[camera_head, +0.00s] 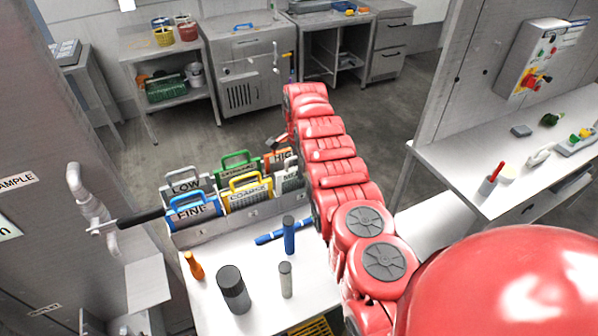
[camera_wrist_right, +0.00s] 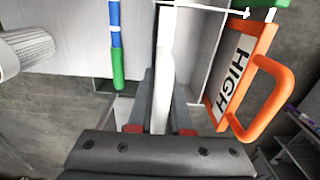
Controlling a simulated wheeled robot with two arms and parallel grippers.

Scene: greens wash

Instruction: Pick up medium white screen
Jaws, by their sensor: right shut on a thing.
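The medium white screen (camera_head: 289,181) stands in the rack (camera_head: 215,234), its "ME" label partly hidden by my right arm. My right gripper (camera_wrist_right: 162,100) is shut on its white handle (camera_wrist_right: 166,45), which runs between the two dark fingers in the right wrist view. In the head view my red right arm covers most of this gripper. My left gripper is in neither view.
Orange HIGH screen (camera_wrist_right: 233,75) stands close beside my right gripper. Blue FINE (camera_head: 194,211), yellow COARSE (camera_head: 248,193), white LOW (camera_head: 187,184) and green (camera_head: 237,165) screens share the rack. Bottles, including a dark one (camera_head: 233,290), stand on the white table in front.

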